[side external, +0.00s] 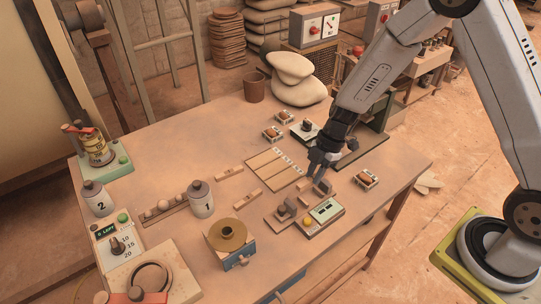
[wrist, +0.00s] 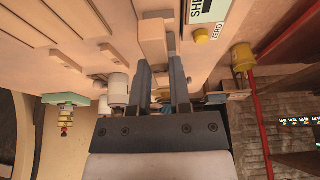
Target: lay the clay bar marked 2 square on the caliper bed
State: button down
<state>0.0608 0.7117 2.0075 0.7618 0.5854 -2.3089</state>
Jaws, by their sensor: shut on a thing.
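My gripper (side external: 318,172) is over the right part of the table, just behind the caliper. In the wrist view its two dark fingers (wrist: 163,82) are shut on a tan clay bar (wrist: 153,35), which sticks out past the fingertips. No number can be read on this bar, and in the side view it is too small and covered to make out. The caliper bed (side external: 277,221) lies in front of my gripper with grey jaw blocks on it. Its display box (side external: 325,210) with a yellow button stands alongside; the wrist view shows part of this box (wrist: 207,12).
Two loose bars (side external: 228,172) (side external: 248,199) lie left of a slotted board (side external: 262,162). Small trays (side external: 366,179) with brown pieces sit around. Jars marked 1 (side external: 201,202) and 2 (side external: 95,202), and a brass-topped blue device (side external: 228,240), stand further left.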

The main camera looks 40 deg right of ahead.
jog(key=shift+f, duration=0.1)
jog(key=shift+f, duration=2.6)
jog(key=shift+f, duration=0.25)
jog(key=shift+c, duration=2.4)
grip_release()
jog(key=shift+v, duration=3.9)
jog(key=shift+r, duration=0.1)
